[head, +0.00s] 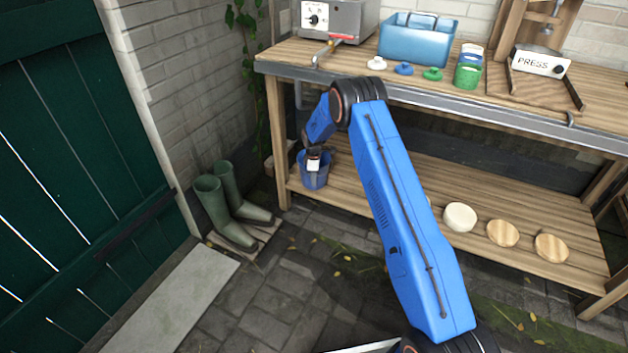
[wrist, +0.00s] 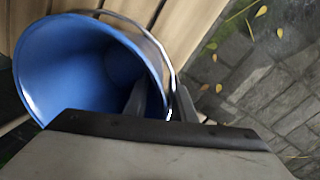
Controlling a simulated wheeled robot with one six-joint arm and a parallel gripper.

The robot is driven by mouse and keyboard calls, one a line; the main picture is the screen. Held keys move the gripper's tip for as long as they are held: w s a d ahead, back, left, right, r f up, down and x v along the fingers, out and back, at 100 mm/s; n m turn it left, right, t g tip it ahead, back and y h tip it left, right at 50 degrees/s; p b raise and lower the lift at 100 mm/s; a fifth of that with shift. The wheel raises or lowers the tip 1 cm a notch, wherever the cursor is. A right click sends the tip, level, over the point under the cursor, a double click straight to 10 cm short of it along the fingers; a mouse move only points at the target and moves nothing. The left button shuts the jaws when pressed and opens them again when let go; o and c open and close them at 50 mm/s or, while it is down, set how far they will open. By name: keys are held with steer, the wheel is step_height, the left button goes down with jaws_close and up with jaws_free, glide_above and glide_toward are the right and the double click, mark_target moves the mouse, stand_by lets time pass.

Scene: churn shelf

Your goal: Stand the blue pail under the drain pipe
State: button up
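The blue pail (head: 314,181) stands upright on the left end of the bench's lower shelf, partly covered by my gripper (head: 314,155). In the wrist view the pail (wrist: 75,65) is open-topped and looks empty, with a thin metal handle along its right rim. My gripper (wrist: 162,104) is at the pail's near right rim. One finger is inside the pail and the other outside, with a gap between them and the wall between. The drain pipe cannot be made out for certain; a pale upright piece (head: 299,95) shows under the bench top, above the pail.
The wooden bench (head: 520,115) carries a grey metal box, a blue tub (head: 417,40), small coloured items and a press. Green boots (head: 222,205) stand left of the bench. The paving in front is clear.

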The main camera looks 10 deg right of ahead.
steer(key=r, duration=0.7)
steer(key=shift+s+a, duration=0.1)
steer(key=shift+s, duration=0.3)
steer(key=shift+r, duration=0.1)
